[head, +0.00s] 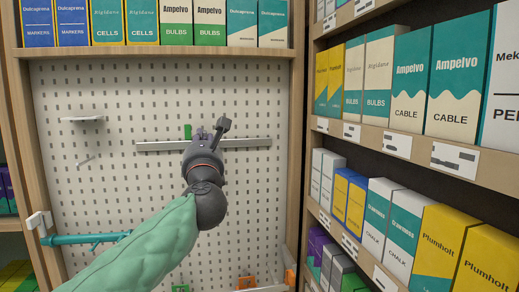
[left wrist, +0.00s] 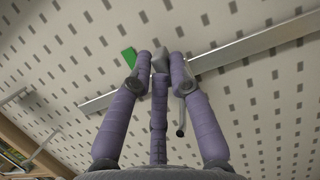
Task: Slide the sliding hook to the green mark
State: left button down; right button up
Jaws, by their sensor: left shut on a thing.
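A grey metal rail (head: 155,147) runs across the pegboard, and it also crosses the left wrist view (left wrist: 240,50). The green mark (head: 188,131) sits just above the rail, left of my left gripper (head: 204,135). In the left wrist view the green mark (left wrist: 128,56) is beside the left fingertip. My left gripper (left wrist: 160,62) is shut on the sliding hook, whose grey block (left wrist: 160,60) shows between the purple fingers. The hook is a little right of the mark. Its dark lower end (left wrist: 181,130) shows below the rail. In the head view, my gripper mostly hides the hook. My right gripper is out of view.
A teal bar (head: 85,239) on a white bracket is at lower left. Shelves of boxes (head: 453,75) stand close on the right.

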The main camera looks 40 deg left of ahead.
pick_arm(q)
jog(key=shift+s+a+f+b, duration=0.1)
jog(key=shift+s+a+b, duration=0.7)
jog(key=shift+s+a, duration=0.55)
jog(key=shift+s+d, duration=0.1)
jog(key=shift+d, duration=0.05)
jog(key=shift+s+a, duration=0.2)
jog(key=shift+s, duration=0.05)
jog(key=c, duration=1.4)
grip_release()
jog(key=shift+d, duration=0.1)
jog(key=shift+b+v, duration=0.75)
jog(key=shift+v, duration=2.15)
